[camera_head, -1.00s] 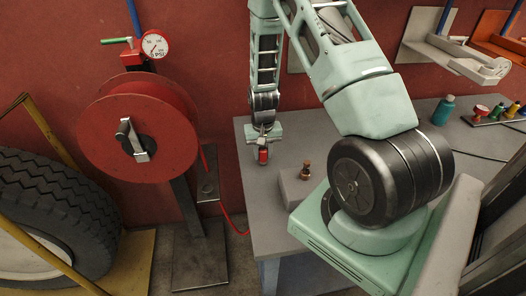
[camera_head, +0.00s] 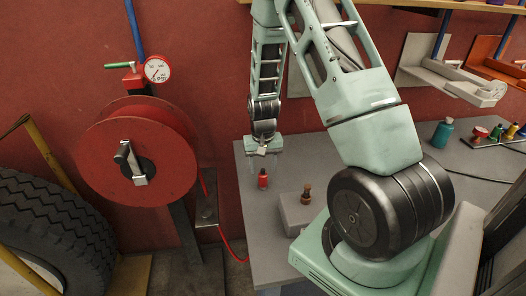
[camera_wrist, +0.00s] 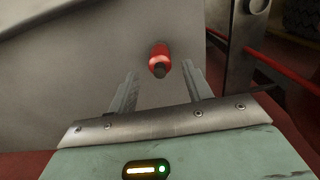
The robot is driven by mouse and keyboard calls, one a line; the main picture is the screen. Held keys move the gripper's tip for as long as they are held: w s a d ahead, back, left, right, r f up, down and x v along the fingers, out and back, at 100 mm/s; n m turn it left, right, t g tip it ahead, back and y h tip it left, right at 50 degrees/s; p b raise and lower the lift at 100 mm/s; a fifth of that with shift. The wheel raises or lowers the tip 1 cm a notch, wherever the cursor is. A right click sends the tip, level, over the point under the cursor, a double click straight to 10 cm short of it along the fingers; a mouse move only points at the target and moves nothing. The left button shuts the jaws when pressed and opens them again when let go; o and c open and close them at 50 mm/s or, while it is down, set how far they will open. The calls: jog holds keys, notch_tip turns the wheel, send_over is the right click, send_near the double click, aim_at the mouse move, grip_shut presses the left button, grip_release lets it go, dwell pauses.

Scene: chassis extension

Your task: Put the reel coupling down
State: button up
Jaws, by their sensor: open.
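The reel coupling (camera_head: 263,180) is a small red cylinder with a dark tip. It stands on the grey bench top (camera_head: 268,228), near the bench's left edge. It also shows in the wrist view (camera_wrist: 159,58), beyond the fingertips and roughly centred between them.
A grey block (camera_head: 300,212) with a small brown-topped fitting (camera_head: 306,194) stands right of the coupling. The red hose reel (camera_head: 135,155) stands left of the bench. A teal bottle (camera_head: 442,133) and several coloured items are at the back right.

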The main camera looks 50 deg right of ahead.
aim_at(263, 173)
notch_tip(263, 173, up, 8)
jog(key=f+b, duration=0.1)
jog(key=s+a+r+n, duration=0.1)
jog(key=a+r+n, duration=0.15)
jog(key=a, duration=0.55)
jog(key=s+a+r+n+y, duration=0.1)
jog(key=s+a+r+n, duration=0.15)
jog(key=a, duration=0.55)
jog(key=s+a+r+n, duration=0.1)
jog(key=a+r+n, duration=0.15)
jog(key=a, duration=0.55)
jog(key=s+a+r+n, duration=0.2)
jog(key=s+a+n, duration=0.2)
jog(key=s, duration=0.4)
jog(key=s+a+r+n, duration=0.1)
jog(key=s+a+n, duration=0.2)
jog(key=s+a, duration=0.4)
jog(key=shift+s+r+n, duration=0.35)
jog(key=shift+s, duration=0.2)
